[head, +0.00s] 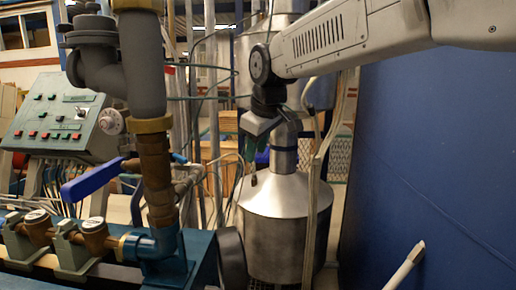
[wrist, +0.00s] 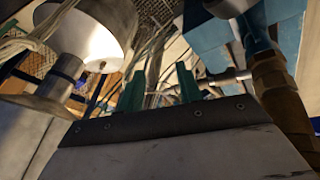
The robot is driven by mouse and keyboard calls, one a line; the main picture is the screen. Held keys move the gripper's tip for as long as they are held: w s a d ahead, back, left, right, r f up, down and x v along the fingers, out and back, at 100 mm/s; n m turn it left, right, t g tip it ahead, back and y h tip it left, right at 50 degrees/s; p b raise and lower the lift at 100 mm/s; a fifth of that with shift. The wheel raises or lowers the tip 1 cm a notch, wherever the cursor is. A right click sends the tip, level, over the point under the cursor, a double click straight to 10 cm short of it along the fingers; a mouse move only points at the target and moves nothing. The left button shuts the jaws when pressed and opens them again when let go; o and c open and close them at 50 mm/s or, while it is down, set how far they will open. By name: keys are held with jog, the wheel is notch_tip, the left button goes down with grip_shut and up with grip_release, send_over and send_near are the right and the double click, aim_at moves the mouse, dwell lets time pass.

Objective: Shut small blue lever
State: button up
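A blue lever (head: 91,184) sticks out to the left from the brown valve on the vertical pipe (head: 155,170), tilted slightly down at its outer end. A smaller blue piece (head: 180,158) shows just right of that pipe; I cannot tell if it is a lever. My gripper (head: 247,156) hangs down right of the pipe, apart from both, in front of the metal tank. In the wrist view, the two green fingers of my gripper (wrist: 160,86) stand apart with nothing held between them. Neither blue piece can be made out clearly in the wrist view.
A conical-topped metal tank (head: 275,225) stands behind and below my gripper. A control panel (head: 58,118) with buttons is at the left. Brass meters (head: 95,236) sit on the bench at the lower left. A blue wall panel (head: 435,150) fills the right side.

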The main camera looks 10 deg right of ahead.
jog(key=shift+s+d, duration=0.1)
jog(key=shift+s, duration=0.05)
dwell(0.3)
jog(key=n+t+y, duration=0.2)
jog(key=t+y, duration=0.1)
jog(key=t, duration=0.2)
send_near(178, 156)
jog(key=w+f, duration=0.1)
jog(key=w, duration=0.1)
jog(key=x, duration=0.4)
jog(key=a+x, duration=0.1)
jog(key=x, duration=0.2)
jog(key=shift+s+f, duration=0.1)
jog(key=shift+s, duration=0.15)
jog(key=shift+w+f, duration=0.3)
jog(key=shift+w, duration=0.1)
grip_shut()
